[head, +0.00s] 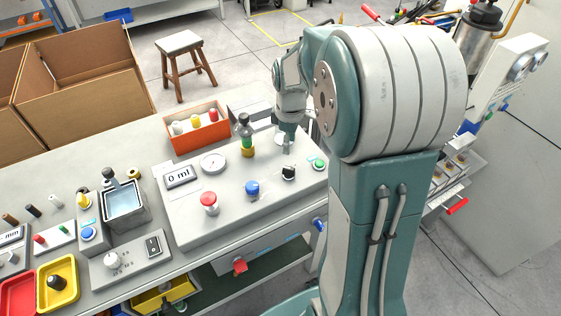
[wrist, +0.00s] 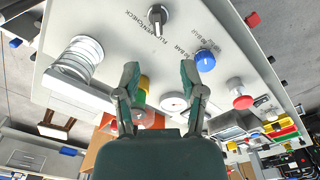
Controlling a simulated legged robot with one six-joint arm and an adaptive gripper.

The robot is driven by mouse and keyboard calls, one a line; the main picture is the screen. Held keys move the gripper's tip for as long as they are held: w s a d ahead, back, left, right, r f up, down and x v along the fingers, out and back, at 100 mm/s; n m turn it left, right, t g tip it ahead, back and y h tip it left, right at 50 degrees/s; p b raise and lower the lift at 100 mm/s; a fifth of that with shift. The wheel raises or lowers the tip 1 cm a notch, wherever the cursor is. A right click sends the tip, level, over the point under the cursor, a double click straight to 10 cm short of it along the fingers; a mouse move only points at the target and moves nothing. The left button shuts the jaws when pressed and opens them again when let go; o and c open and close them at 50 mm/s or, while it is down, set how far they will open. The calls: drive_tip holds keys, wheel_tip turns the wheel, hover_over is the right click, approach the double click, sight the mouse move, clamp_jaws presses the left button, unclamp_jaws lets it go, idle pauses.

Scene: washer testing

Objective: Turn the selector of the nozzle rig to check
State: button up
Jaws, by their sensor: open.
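The nozzle rig (head: 235,225) is a pale grey panel box on the bench. Its selector, a black knob with a pale pointer, is at the right part of the panel in the head view (head: 288,173) and at the top of the wrist view (wrist: 158,15). Printed lettering lies beside it, partly legible as "CHECK". My gripper (wrist: 160,68) is open and empty, its fingers spread over the panel, apart from the selector. In the head view my gripper (head: 287,141) is small and behind the selector, partly hidden by my arm.
An orange bin (head: 195,139) is at the back.

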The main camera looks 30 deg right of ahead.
sight(289, 167)
drive_tip(key=shift+w+f, duration=0.25)
drive_tip(key=shift+f, duration=0.3)
drive_tip(key=f, duration=0.9)
drive_tip(key=shift+s+d+f, duration=0.1)
drive_tip(key=shift+d+f, duration=0.05)
drive_tip(key=shift+d, duration=0.05)
drive_tip(key=shift+a+f, duration=0.1)
drive_tip(key=shift+f, duration=0.45)
clamp_jaws()
